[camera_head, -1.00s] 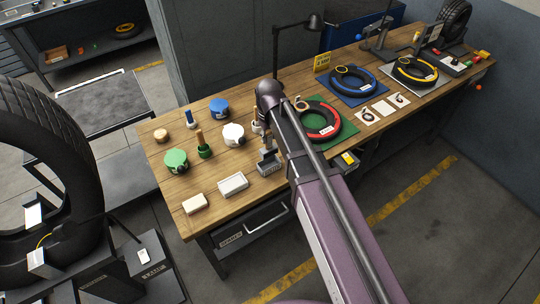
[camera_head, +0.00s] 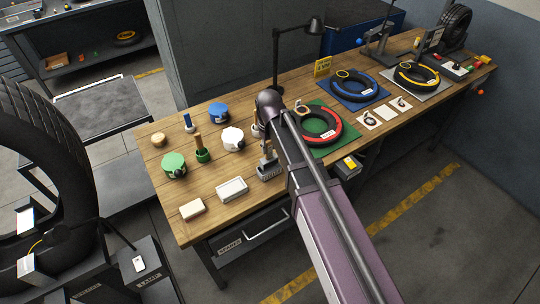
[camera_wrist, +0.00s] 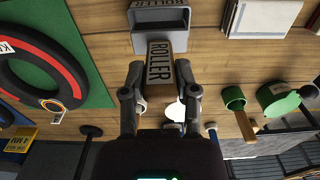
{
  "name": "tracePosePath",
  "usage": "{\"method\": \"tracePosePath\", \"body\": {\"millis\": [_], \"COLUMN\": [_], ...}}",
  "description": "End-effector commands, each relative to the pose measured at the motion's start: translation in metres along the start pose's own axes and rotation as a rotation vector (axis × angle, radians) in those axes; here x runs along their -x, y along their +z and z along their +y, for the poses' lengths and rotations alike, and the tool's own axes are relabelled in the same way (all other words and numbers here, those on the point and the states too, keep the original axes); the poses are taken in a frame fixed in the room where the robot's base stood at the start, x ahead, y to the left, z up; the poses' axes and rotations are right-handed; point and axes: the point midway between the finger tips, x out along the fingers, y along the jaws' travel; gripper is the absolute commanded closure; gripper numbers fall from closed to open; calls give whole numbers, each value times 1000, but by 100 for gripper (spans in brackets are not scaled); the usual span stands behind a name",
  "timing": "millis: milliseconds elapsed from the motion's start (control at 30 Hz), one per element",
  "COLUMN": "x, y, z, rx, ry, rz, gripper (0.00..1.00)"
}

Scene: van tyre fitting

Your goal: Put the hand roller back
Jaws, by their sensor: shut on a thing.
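My arm hides most of the gripper there.
A tyre on a green mat (camera_head: 345,145) lies to the right.

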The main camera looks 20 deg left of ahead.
Motion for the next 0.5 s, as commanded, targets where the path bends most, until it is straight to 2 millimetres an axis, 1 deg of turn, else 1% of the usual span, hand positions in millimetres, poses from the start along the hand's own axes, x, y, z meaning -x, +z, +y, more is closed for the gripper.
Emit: {"method": "tracePosePath", "body": {"millis": [33,300,500], "x": [-8,-32,-40], "y": [0,0,0], "z": [0,0,0], "rx": [0,0,0], "ry": [0,0,0], "rz": [0,0,0], "gripper": [100,100,100]}}
